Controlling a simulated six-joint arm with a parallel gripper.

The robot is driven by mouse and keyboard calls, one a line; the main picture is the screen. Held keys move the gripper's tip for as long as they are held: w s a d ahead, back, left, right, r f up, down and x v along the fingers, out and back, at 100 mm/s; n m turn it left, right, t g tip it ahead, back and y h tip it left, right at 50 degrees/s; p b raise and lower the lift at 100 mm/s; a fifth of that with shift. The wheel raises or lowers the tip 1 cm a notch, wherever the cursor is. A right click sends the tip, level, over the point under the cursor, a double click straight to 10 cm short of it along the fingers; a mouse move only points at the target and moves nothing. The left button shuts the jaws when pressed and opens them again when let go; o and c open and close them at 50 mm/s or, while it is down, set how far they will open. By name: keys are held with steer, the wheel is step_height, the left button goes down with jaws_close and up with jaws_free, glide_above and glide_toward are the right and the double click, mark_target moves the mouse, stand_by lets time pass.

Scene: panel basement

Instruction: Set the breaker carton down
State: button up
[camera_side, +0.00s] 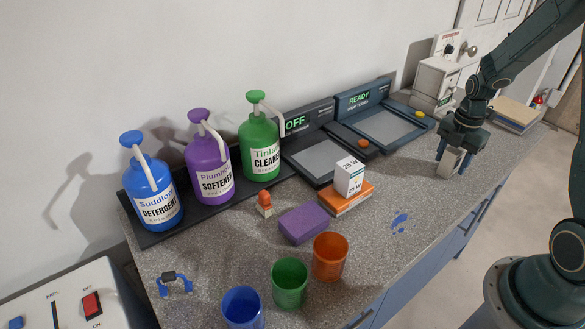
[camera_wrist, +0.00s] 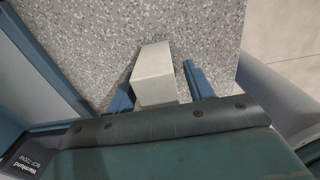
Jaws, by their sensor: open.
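The breaker carton, a plain pale box (camera_side: 451,161), stands on the speckled countertop at the right in the side view. It also shows in the wrist view (camera_wrist: 154,77), between the blue fingers. My gripper (camera_side: 449,155) is directly over it, pointing down, with one finger on each side. In the wrist view my gripper (camera_wrist: 160,88) is open, with a clear gap at the right finger; the left finger is close to the box, and I cannot tell if it touches. The carton's underside is hidden.
A READY station (camera_side: 385,128) lies left of my gripper, and an OFF station (camera_side: 318,158) further left. A purple sponge (camera_side: 303,223) and several cups are nearer. The counter's front edge runs close by my gripper.

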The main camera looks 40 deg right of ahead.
step_height(320, 180, up, 12)
steer(key=shift+f, duration=0.15)
stand_by(0.5)
stand_by(0.4)
steer(key=shift+a+r, duration=0.35)
steer(key=s+a+r+m+t+h, duration=0.1)
steer(key=s+a+r+m+t, duration=0.25)
steer(key=a+r+m, duration=0.75)
steer(key=s+a+m+t+y, duration=0.1)
steer(key=s+a+m+t, duration=0.1)
steer(key=s+a+m, duration=0.5)
steer(key=shift+s+a, duration=1.35)
steer(key=shift+a, duration=0.95)
steer(key=shift+r, duration=0.1)
